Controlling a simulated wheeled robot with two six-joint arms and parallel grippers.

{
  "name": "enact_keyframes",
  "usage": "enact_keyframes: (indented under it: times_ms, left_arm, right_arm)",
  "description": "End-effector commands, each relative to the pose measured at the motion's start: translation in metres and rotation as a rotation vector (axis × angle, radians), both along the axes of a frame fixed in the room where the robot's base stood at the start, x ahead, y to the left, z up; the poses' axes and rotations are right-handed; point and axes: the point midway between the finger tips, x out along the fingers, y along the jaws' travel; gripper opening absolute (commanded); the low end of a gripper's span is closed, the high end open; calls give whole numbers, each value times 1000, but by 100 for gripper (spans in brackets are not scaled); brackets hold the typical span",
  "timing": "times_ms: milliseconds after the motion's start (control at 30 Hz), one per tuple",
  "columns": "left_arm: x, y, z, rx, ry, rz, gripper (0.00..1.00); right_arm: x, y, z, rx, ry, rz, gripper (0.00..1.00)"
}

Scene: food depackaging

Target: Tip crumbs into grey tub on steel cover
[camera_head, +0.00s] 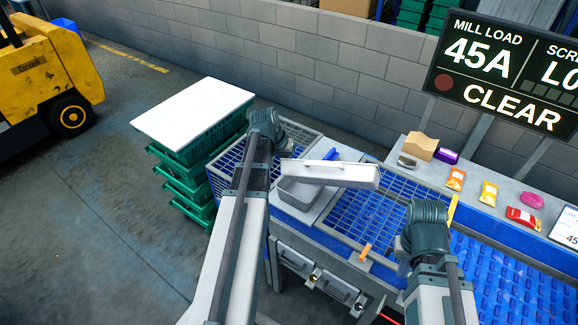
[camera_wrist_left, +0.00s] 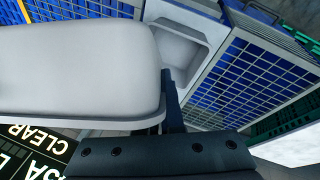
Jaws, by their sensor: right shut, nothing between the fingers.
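A pale grey tray (camera_head: 335,174) is held in the air above the steel cover (camera_head: 314,212); it fills the left of the left wrist view (camera_wrist_left: 75,75). My left gripper (camera_head: 284,168) is shut on the tray's left end, with a dark finger against its edge in the wrist view (camera_wrist_left: 171,100). The grey tub (camera_head: 296,194) stands on the cover below the tray, partly hidden by it. In the wrist view the visible tub inside (camera_wrist_left: 180,48) looks bare. No crumbs can be made out. My right gripper (camera_head: 404,264) is shut and empty over the blue machine's front edge.
Blue grated openings (camera_head: 368,212) lie beside the cover. Food packs, including a red one (camera_head: 523,217), lie on the back ledge with a cardboard piece (camera_head: 419,146). Green crates with a white top (camera_head: 193,112) stand left. A sign (camera_head: 510,68) reads CLEAR.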

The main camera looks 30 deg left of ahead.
Motion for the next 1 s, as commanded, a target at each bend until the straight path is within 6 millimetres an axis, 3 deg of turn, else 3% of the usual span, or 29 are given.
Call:
enact_keyframes:
  times_ms: [300,1000]
  left_arm:
    - [17,-1,13,-17,128,40,0]
    - [23,-3,16,-29,216,72,0]
  right_arm:
    - [0,0,18,0,1,-7,0]
    - [0,0,24,0,0,-12,0]
